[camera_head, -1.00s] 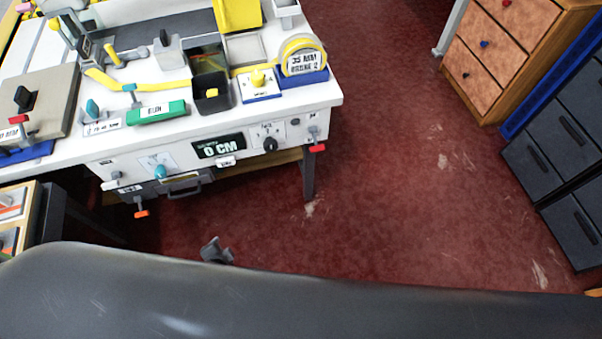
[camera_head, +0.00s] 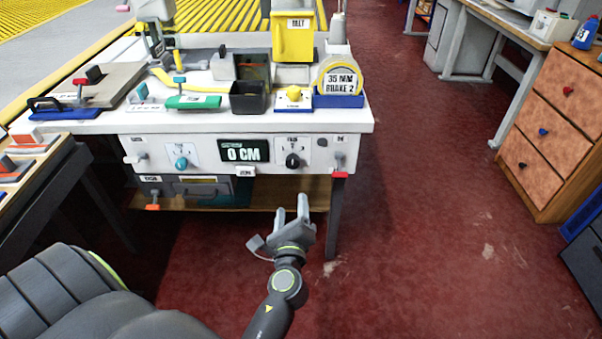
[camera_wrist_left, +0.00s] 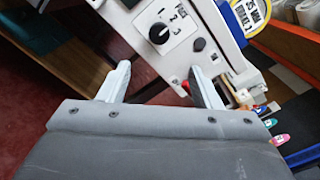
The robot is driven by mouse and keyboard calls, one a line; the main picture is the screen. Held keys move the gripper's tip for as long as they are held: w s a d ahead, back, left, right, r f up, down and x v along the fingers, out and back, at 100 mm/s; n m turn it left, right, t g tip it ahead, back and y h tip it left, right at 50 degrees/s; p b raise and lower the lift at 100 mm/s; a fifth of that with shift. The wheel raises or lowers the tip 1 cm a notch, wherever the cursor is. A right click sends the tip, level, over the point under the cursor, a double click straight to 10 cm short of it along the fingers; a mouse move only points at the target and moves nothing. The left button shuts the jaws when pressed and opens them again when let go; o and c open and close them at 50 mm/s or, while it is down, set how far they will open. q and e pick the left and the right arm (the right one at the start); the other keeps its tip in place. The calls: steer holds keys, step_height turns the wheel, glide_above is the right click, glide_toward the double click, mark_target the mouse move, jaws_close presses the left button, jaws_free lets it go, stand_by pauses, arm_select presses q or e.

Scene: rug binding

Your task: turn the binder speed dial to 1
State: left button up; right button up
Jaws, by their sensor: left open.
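A black dial (camera_head: 293,160) sits on a white plate on the front panel of the white bench (camera_head: 350,128), right of the display reading "0 CM" (camera_head: 244,151). In the left wrist view the dial (camera_wrist_left: 159,33) has the numbers 2 and 3 beside it; its exact setting is too small to tell. A teal knob (camera_head: 181,162) is on another plate to the left. My left gripper (camera_head: 291,208) is open and empty, in front of and below the black dial, apart from it. Its fingers also show in the left wrist view (camera_wrist_left: 159,76). My right gripper is out of view.
A red-tipped lever (camera_head: 340,172) hangs right of the dial. A grey drawer (camera_head: 200,188) is under the panel at left. A yellow tape roll (camera_head: 340,77) stands on the bench top. Open red floor (camera_head: 430,200) lies right of the bench, before a wooden drawer cabinet (camera_head: 545,130).

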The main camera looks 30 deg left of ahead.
arm_select(q)
glide_toward(293, 165)
steer(key=x, duration=0.9)
steer(key=shift+w, duration=0.1)
steer(key=shift+w+a, duration=0.2)
steer(key=shift+w, duration=0.05)
steer(key=shift+w+a, duration=0.15)
steer(key=shift+w, duration=0.05)
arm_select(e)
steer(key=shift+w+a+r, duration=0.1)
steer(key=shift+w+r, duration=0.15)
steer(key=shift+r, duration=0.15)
arm_select(q)
steer(key=shift+c, duration=0.7)
steer(key=c, duration=0.8)
steer(key=shift+c, duration=0.2)
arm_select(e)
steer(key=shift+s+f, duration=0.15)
